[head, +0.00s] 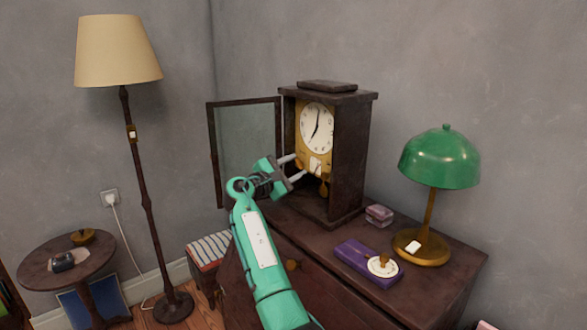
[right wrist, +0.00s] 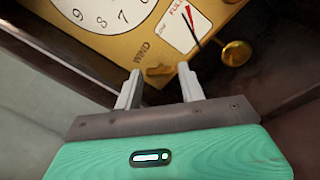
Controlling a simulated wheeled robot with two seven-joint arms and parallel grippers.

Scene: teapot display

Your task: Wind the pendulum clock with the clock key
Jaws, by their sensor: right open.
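The pendulum clock (head: 350,150) stands on the dresser with its glass door (head: 248,145) swung open to the left. Its white dial (head: 317,127) and brass face plate show. In the right wrist view, the plate (right wrist: 110,45) carries the word WIND and a small white gauge (right wrist: 180,28) with a red-tipped needle near FULL. The brass pendulum (right wrist: 236,53) hangs right of it. My right gripper (right wrist: 160,88) is open, its fingertips close to the plate below WIND. My left gripper is out of view.
A green lamp (head: 440,160), a purple box (head: 358,257) with a white dial and a small pinkish box (head: 379,213) stand on the dresser (head: 440,280) right of the clock. A floor lamp (head: 140,180) and round table (head: 40,265) stand at the left.

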